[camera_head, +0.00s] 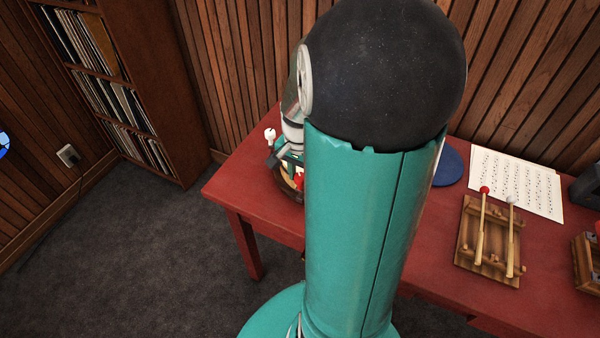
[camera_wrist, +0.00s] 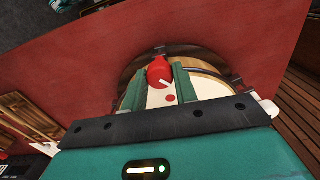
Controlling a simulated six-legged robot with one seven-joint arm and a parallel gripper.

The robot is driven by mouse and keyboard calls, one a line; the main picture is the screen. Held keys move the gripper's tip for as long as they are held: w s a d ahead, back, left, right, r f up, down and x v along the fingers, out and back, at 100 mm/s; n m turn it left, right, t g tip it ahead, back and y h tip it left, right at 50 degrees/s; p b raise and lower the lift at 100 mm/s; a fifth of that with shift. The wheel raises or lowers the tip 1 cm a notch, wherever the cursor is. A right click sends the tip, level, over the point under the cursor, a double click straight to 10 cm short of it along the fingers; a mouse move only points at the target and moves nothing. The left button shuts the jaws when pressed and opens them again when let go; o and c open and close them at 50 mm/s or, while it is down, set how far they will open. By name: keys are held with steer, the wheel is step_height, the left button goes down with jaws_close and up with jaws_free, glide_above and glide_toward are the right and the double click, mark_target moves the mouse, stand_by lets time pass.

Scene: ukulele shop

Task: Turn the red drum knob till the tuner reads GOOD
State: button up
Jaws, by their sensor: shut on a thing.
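The red drum knob (camera_wrist: 158,68), with a white pointer mark, is in the upper middle of the wrist view. It sits at a round drum (camera_wrist: 208,84) with a pale face and a dark rim. My gripper (camera_wrist: 161,76) has its two green fingers on either side of the knob and is shut on it. In the head view my arm hides most of the drum, and a bit of red, likely the knob (camera_head: 299,181), shows beside the arm. A small red dot marks the pale surface between the fingers. No readable tuner display shows.
The drum stands on a red table (camera_head: 237,190). To the right are a sheet of music (camera_head: 520,183), a wooden rack with two mallets (camera_head: 487,243) and a blue round object (camera_head: 448,167). A record shelf (camera_head: 135,90) stands at the left wall. Carpet in front is clear.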

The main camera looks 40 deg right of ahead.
mark_target(299, 176)
steer(key=shift+n, duration=1.5)
steer(key=o, duration=1)
steer(key=shift+c, duration=0.2)
step_height(299, 176, up, 14)
steer(key=shift+a, duration=0.1)
